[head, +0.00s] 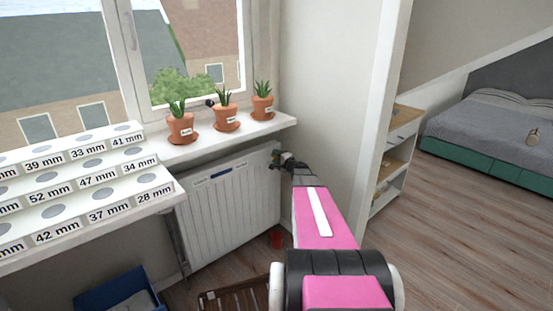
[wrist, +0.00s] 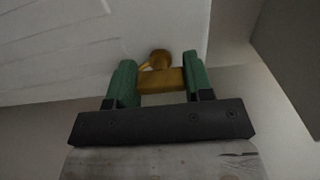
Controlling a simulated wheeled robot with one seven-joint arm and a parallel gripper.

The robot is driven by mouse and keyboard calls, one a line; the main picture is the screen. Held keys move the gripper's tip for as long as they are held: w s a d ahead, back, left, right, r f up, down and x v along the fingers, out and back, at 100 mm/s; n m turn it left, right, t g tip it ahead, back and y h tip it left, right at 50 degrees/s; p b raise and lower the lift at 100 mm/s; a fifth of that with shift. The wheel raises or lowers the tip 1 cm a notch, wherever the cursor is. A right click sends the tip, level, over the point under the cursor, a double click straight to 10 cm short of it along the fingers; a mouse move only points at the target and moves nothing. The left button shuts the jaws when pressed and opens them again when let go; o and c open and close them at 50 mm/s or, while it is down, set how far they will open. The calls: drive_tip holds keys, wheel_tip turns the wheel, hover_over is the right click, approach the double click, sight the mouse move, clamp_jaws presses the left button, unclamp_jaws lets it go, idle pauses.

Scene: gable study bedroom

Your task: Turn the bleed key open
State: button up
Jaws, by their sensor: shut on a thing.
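The bleed key is a brass-coloured piece (wrist: 162,81) at the edge of the white radiator in the wrist view. A round brass fitting (wrist: 160,58) sits just behind it, against the radiator. My gripper (wrist: 162,82) has green fingers, one on each side of the key, and is shut on it. In the head view my gripper (head: 287,160) reaches the upper right corner of the white radiator (head: 235,200). The key itself is too small to make out there.
Three potted plants (head: 226,118) stand on the windowsill above the radiator. A stepped rack with labelled holes (head: 75,195) is at the left. A blue bin (head: 115,290), a wooden crate (head: 235,298) and a small red pot (head: 277,239) are on the floor below. A wall is close on the right.

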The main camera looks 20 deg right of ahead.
drive_tip(key=o, duration=0.9)
drive_tip(key=v, duration=1)
drive_tip(key=shift+s+d, duration=0.1)
drive_tip(key=shift+s, duration=0.3)
